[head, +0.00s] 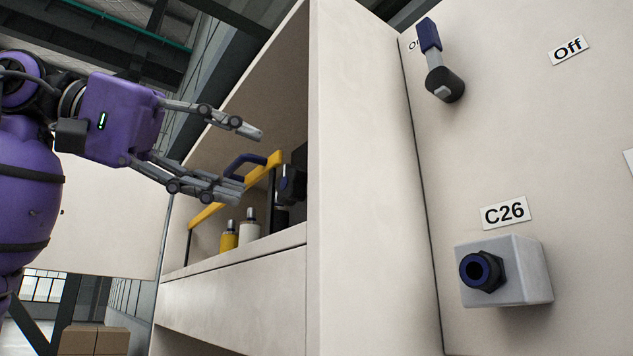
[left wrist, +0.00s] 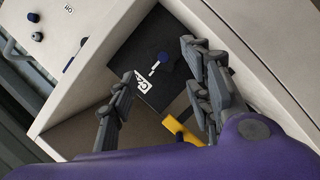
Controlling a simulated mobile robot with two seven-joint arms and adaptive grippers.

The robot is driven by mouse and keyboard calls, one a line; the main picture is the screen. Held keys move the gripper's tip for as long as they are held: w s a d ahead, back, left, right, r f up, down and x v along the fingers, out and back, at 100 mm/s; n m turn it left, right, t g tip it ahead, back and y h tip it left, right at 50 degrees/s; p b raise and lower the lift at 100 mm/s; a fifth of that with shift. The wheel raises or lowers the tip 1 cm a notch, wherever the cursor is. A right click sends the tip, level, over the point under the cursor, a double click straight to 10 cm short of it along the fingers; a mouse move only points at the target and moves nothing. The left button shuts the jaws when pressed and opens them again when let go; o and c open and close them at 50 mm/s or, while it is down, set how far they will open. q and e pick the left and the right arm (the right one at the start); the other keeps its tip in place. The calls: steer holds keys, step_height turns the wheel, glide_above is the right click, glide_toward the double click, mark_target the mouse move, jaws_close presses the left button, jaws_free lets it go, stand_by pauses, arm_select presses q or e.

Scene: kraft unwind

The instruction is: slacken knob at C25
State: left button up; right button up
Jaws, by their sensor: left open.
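My left gripper (head: 250,164) is open and empty in the head view, in front of a recessed shelf bay. In the left wrist view its fingers (left wrist: 165,65) spread on either side of a dark panel (left wrist: 162,28) inside the bay. In the head view a dark fitting (head: 288,186) shows partly behind the bay's edge. My right gripper is not in view.
A yellow rail (head: 207,214) with a blue handle (head: 246,163) crosses the bay close to the lower fingers. On the right panel are a C26 label (head: 505,212), a grey box fitting (head: 510,272) and a lever (head: 435,60).

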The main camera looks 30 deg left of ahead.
mark_target(284, 178)
arm_select(q)
steer(key=x, duration=0.7)
steer(key=shift+f, duration=0.1)
steer(key=c, duration=1.1)
